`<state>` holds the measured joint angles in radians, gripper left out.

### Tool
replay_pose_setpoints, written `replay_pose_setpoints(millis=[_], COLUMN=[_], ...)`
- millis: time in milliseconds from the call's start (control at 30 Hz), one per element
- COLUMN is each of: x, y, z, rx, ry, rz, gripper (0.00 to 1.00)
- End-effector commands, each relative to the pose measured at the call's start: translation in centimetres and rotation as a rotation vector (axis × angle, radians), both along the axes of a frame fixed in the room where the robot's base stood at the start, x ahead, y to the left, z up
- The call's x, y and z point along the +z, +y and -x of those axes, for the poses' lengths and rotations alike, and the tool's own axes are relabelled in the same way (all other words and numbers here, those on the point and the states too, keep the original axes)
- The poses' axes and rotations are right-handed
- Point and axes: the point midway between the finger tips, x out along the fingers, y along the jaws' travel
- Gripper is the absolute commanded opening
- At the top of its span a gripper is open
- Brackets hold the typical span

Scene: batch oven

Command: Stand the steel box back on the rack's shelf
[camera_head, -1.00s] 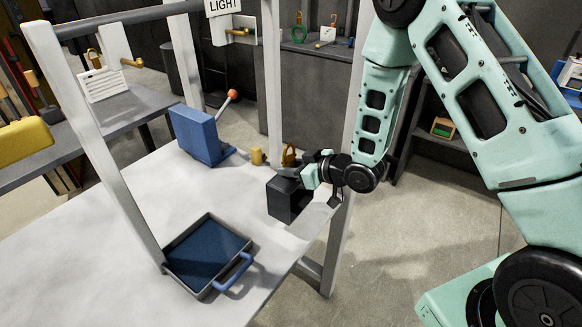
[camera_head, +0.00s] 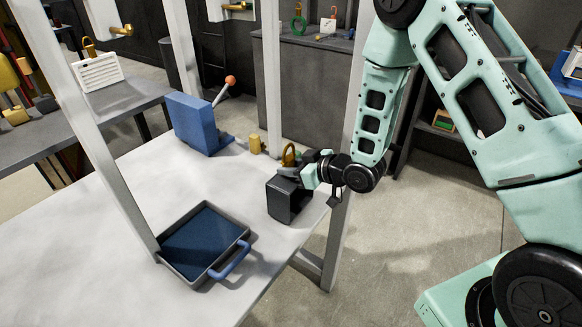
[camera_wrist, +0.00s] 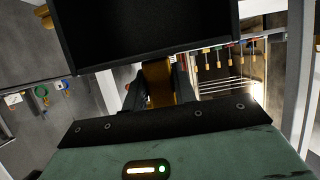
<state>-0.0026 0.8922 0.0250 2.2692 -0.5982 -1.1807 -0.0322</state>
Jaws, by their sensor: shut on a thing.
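A dark steel box (camera_head: 280,203) with an open face is at the right part of the white surface (camera_head: 130,225) in the head view. Whether it touches the surface or hangs just above it, I cannot tell. My gripper (camera_head: 296,174) is at the box's upper edge. In the wrist view the box (camera_wrist: 145,30) fills the top, and a brass-coloured piece (camera_wrist: 158,84) beside it sits between the fingers of my gripper (camera_wrist: 158,92). The gripper is shut on this piece, seemingly the box's handle. Pale posts (camera_head: 274,80) rise around the white surface.
A dark blue tray (camera_head: 228,268) with a blue handle lies at the front of the surface. A blue upright block (camera_head: 192,123) with an orange-knobbed lever and a small brass piece (camera_head: 255,144) stand behind. A post (camera_head: 338,240) is close to the box's right.

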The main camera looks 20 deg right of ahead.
Motion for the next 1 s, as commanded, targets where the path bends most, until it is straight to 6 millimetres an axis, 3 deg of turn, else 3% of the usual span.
replay_pose_setpoints(millis=[867,900,1000], x=[-1.1,-1.1,-1.1], y=[0.0,0.0,0.0], z=[-0.1,-0.1,0.0], rx=[0.000,0.000,0.000], ry=[-0.003,-0.003,-0.002], rz=[-0.001,-0.001,0.000], gripper=[0.00,0.30,0.53])
